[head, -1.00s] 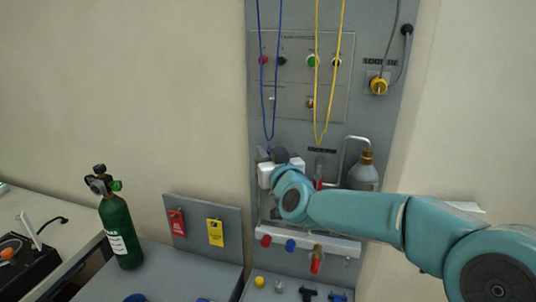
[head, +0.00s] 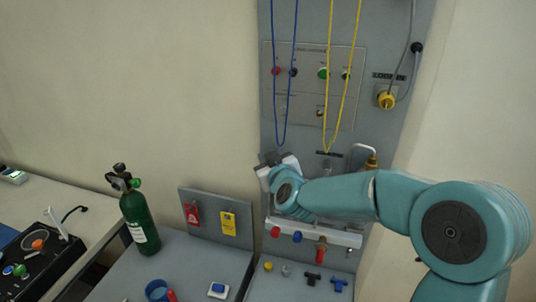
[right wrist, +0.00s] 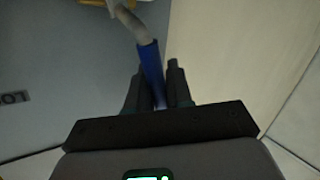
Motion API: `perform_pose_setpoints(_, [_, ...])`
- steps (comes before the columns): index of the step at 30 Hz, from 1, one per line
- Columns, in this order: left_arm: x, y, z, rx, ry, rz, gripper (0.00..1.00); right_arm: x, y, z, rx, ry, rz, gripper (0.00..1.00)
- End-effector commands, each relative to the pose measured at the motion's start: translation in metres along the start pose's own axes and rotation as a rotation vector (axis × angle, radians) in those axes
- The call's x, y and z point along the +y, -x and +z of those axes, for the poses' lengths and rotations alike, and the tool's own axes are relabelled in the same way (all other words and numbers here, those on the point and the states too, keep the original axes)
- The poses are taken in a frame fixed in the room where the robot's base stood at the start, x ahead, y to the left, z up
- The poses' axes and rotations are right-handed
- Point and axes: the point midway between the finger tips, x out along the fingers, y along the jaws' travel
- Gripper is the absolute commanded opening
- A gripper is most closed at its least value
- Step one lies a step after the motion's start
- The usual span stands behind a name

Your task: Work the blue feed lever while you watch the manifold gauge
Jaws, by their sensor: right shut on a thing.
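My right gripper (head: 272,160) is at the left part of the grey wall panel (head: 300,120) in the head view. In the right wrist view its two dark fingers (right wrist: 158,88) are closed on a blue lever handle (right wrist: 150,62). The handle tilts up and left to a pale, bent end near a yellow part (right wrist: 92,3). In the head view my gripper and forearm cover the lever. I cannot make out a manifold gauge; it may be hidden behind my arm. My left gripper is not in view.
Blue (head: 283,143) and yellow (head: 328,150) cords hang before the panel, close above my gripper. A green cylinder (head: 140,222) stands on the bench to the left. Red (head: 191,214) and yellow (head: 229,223) tags hang on a low board. A rail with coloured knobs (head: 297,237) lies below my gripper.

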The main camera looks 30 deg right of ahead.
Motion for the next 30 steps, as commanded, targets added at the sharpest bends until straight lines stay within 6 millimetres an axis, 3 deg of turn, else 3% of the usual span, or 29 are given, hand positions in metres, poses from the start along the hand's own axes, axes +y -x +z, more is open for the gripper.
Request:
perform_pose_setpoints(3, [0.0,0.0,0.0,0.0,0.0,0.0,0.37,0.0,0.0,0.0,0.003,0.002,-0.001,0.0])
perform_pose_setpoints(4, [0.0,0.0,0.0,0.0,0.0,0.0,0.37,0.0,0.001,0.0,0.003,0.001,-0.001,0.23])
perform_pose_setpoints(6, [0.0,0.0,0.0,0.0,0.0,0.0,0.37,0.001,0.001,0.0,0.002,0.001,-0.001,0.41])
perform_pose_setpoints(15, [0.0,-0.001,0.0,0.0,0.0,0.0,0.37,0.001,0.002,0.0,0.002,0.0,-0.001,0.41])
perform_pose_setpoints(19, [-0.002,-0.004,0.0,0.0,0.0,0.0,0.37,0.0,0.014,0.0,0.005,0.001,-0.001,0.41])
perform_pose_setpoints(30, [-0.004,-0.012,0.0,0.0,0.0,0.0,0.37,-0.001,0.108,-0.002,0.007,0.0,-0.002,0.41])
